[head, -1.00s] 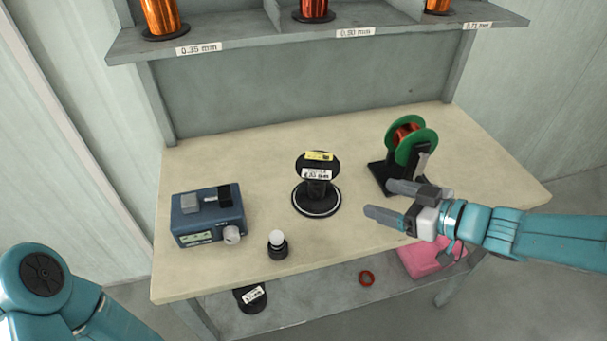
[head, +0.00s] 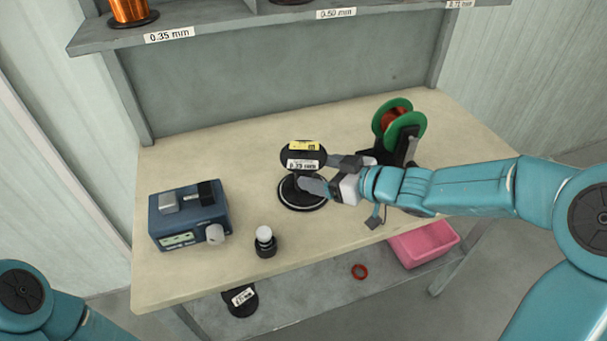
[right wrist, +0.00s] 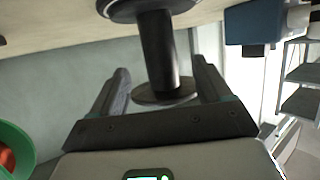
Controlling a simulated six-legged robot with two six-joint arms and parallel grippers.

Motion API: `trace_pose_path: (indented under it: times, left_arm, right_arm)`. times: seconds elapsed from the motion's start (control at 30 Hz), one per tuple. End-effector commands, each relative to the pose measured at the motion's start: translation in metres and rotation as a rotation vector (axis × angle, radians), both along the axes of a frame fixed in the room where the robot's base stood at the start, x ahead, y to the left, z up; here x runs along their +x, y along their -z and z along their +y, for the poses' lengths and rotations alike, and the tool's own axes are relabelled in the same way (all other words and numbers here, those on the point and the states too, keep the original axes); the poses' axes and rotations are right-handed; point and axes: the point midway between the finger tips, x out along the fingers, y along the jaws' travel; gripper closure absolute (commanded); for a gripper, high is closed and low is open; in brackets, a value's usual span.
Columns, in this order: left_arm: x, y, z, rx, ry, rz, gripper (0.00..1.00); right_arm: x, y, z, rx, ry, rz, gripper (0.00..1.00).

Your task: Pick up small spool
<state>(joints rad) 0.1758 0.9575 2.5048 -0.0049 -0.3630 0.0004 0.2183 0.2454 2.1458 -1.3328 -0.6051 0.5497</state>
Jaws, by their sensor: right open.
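A small black spool (head: 303,153) stands upright near the middle of the bench, with a yellow label and a white label on its upper flange. Its round lower end (head: 290,200) shows a pale ring. My right gripper (head: 317,174) is open at the spool's right side, its fingers reaching below the upper flange. In the right wrist view, which is turned over, the spool's dark core (right wrist: 160,55) stands between the two open fingers (right wrist: 162,68), with a gap on each side. My left gripper is out of view; only part of that arm shows at the lower left.
A blue device (head: 188,216) and a small black holder with a white ball (head: 264,241) are on the bench to the left. A green-flanged spool (head: 406,128) on a black stand is behind my right arm.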

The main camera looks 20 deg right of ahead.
Motion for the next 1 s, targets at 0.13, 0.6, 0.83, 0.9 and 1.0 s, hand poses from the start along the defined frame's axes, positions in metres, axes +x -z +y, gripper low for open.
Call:
trace_pose_path:
  times: [0.13, 0.6, 0.83, 0.9, 1.0]
  left_arm:
    - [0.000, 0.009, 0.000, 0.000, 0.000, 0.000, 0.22]
    - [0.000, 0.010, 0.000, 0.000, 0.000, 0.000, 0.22]
    - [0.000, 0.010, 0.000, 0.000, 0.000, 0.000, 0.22]
    - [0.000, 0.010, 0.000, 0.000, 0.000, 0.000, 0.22]
    - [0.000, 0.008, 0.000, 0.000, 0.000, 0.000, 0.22]
  right_arm:
    - [0.019, 0.010, 0.016, 0.000, -0.003, 0.000, 0.22]
    - [0.026, 0.011, 0.020, 0.000, 0.000, 0.000, 0.68]
    - [0.026, 0.011, 0.020, 0.001, 0.000, -0.001, 0.88]
    - [0.026, 0.011, 0.020, 0.001, 0.000, -0.001, 0.88]
    - [0.026, 0.007, 0.020, 0.000, 0.000, -0.001, 0.88]
